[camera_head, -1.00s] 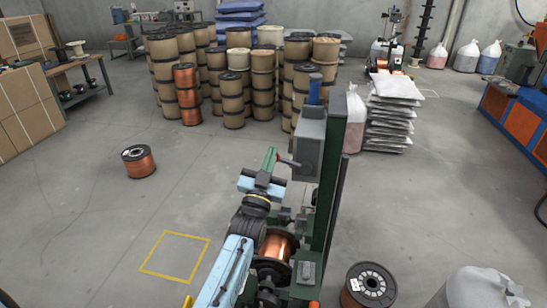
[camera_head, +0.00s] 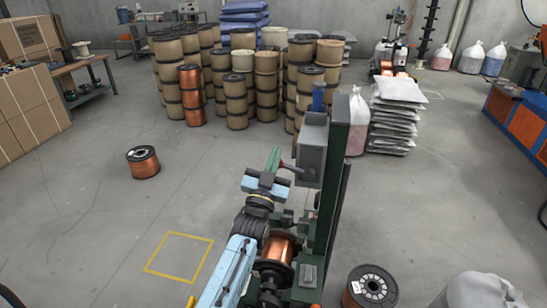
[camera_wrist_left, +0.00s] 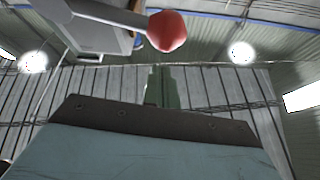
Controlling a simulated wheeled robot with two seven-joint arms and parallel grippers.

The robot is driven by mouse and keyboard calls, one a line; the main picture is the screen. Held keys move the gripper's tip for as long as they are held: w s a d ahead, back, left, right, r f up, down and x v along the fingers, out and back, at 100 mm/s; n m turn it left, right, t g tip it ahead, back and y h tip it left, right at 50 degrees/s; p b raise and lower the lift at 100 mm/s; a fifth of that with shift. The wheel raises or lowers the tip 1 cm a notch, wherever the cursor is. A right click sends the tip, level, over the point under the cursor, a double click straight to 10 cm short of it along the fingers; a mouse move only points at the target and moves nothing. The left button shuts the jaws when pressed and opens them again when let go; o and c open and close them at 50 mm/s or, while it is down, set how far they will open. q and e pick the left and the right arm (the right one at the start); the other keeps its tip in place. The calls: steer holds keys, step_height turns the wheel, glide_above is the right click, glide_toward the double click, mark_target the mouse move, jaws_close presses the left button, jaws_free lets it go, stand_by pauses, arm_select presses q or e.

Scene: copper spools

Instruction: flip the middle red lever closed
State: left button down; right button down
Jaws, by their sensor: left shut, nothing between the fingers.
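The red lever's knob (camera_head: 282,164) sticks out from the left side of a grey box (camera_head: 313,150) on a dark green post. In the left wrist view the red round knob (camera_wrist_left: 167,31) is large at the top, on a grey arm. My left gripper (camera_head: 273,158) is shut and empty, its green fingers pointing up just left of the knob. In the left wrist view the fingers (camera_wrist_left: 162,88) show below the knob; whether they touch it I cannot tell. Only one red lever is clearly visible. My right gripper is out of view.
A copper spool (camera_head: 282,246) sits in the machine below the box. A yellow floor square (camera_head: 180,257) is empty. Open floor lies left of the machine.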

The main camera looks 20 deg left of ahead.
arm_select(q)
steer(key=r+v, duration=0.1)
steer(key=v, duration=0.8)
steer(key=shift+s+d, duration=0.4)
steer(key=shift+s, duration=0.15)
steer(key=shift+f, duration=0.1)
steer(key=s+d+f+g+h, duration=0.15)
steer(key=s+f+g, duration=0.25)
steer(key=f, duration=0.7)
steer(key=s+d+f+m+g+h, duration=0.1)
steer(key=s+d+f+g, duration=0.2)
steer(key=f, duration=0.9)
steer(key=s+f+g+h, duration=0.1)
steer(key=s+f+g, duration=0.3)
steer(key=f, duration=0.7)
steer(key=s+f+g, duration=0.5)
steer(key=s+f, duration=0.7)
steer(key=s, duration=0.3)
steer(key=s+a+f+g, duration=0.2)
steer(key=s+f+g, duration=0.1)
steer(key=s, duration=0.7)
steer(key=s+a+f+g, duration=0.2)
steer(key=s+f+g, duration=0.1)
steer(key=s, duration=0.7)
steer(key=shift+s+a+f+y, duration=0.35)
steer(key=shift+f, duration=0.2)
